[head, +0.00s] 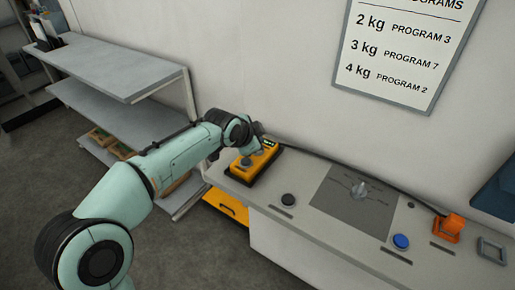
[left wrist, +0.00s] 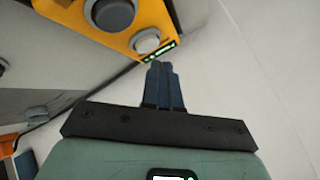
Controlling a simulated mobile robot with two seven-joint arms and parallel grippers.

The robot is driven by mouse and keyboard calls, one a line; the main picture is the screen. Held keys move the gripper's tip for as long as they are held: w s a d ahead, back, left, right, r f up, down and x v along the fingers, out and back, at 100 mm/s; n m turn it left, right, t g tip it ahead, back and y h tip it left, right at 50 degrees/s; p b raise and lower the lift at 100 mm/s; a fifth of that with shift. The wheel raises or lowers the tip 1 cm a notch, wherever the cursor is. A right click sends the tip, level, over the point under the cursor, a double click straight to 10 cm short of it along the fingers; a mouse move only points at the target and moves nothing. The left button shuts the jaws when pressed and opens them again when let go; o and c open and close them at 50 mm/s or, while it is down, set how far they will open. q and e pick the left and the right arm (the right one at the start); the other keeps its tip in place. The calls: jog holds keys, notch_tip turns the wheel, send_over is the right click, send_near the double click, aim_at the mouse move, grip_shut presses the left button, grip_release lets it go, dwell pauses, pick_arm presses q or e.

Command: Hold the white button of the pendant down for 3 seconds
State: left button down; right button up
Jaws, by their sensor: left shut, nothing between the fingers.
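The yellow pendant (head: 262,164) lies on the grey counter, below my left arm. It fills the top of the left wrist view (left wrist: 75,12). The white button (left wrist: 147,40) is a pale round cap beside a small green-lit display (left wrist: 160,52). A larger grey button (left wrist: 114,12) sits farther along the pendant. My left gripper (left wrist: 158,66) is shut and empty, its dark fingertips close to the display and white button in the picture. I cannot tell whether they touch the pendant. In the head view my wrist hides the fingertips and part of the pendant. My right gripper is not in view.
A wall stands close behind. A grey shelf (head: 105,68) is at left.

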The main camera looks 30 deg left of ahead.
pick_arm(q)
jog(key=shift+f, duration=0.15)
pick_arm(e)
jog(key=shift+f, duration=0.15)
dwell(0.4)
pick_arm(q)
jog(key=shift+f+b, duration=0.3)
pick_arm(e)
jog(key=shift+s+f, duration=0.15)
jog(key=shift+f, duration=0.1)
pick_arm(q)
jog(key=shift+f+b, duration=0.3)
jog(key=shift+f, duration=0.15)
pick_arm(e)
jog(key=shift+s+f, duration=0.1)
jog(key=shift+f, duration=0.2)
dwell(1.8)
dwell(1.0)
pick_arm(q)
jog(key=shift+r+p, duration=0.6)
jog(key=shift+r, duration=0.25)
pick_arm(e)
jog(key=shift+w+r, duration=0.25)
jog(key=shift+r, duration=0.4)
